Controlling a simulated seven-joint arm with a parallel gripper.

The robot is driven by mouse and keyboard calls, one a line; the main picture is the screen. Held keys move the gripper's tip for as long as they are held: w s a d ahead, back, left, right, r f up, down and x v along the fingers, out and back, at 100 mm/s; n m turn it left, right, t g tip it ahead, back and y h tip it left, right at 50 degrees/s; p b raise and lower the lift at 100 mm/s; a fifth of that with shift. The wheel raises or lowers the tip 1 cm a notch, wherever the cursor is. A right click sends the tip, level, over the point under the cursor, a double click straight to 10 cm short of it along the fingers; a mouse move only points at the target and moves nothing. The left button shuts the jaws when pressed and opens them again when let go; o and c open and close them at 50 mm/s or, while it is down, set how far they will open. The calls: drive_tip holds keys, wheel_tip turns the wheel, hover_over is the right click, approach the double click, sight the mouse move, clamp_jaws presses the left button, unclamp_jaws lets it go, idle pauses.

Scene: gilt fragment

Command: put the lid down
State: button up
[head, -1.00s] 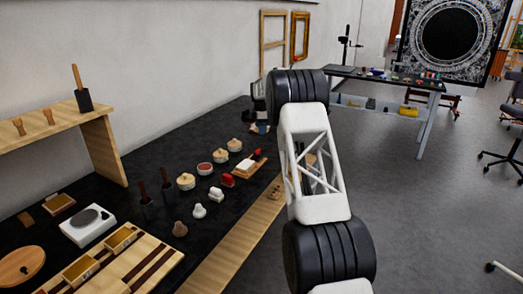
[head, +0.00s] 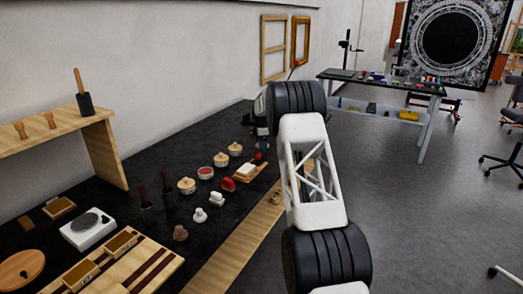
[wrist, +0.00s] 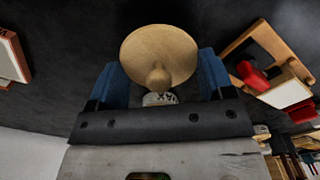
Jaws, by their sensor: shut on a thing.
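A round pale wooden lid (wrist: 160,48) with a small knob sits between the blue finger pads of my gripper (wrist: 158,62) in the wrist view. The pads close on its rim from both sides. A small white piece with dark marks (wrist: 160,98) shows just below the knob; I cannot tell what it belongs to. In the head view my arm hides most of the gripper, and the lid cannot be made out. An open pot with reddish contents (head: 205,172) stands on the black bench top (head: 125,215).
Lidded pots (head: 186,185) stand around the open pot. A wooden board with a white block (head: 246,171) and a red item is close by; it also shows at the right of the wrist view (wrist: 285,93). White knobbed pieces (head: 200,215) stand nearer. Bare bench lies between them.

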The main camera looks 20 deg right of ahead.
drive_tip(key=shift+f, duration=1.8)
drive_tip(key=shift+f, duration=0.15)
drive_tip(key=o, duration=0.9)
wheel_tip(320, 180, up, 12)
drive_tip(key=shift+r, duration=0.1)
drive_tip(key=shift+r, duration=0.15)
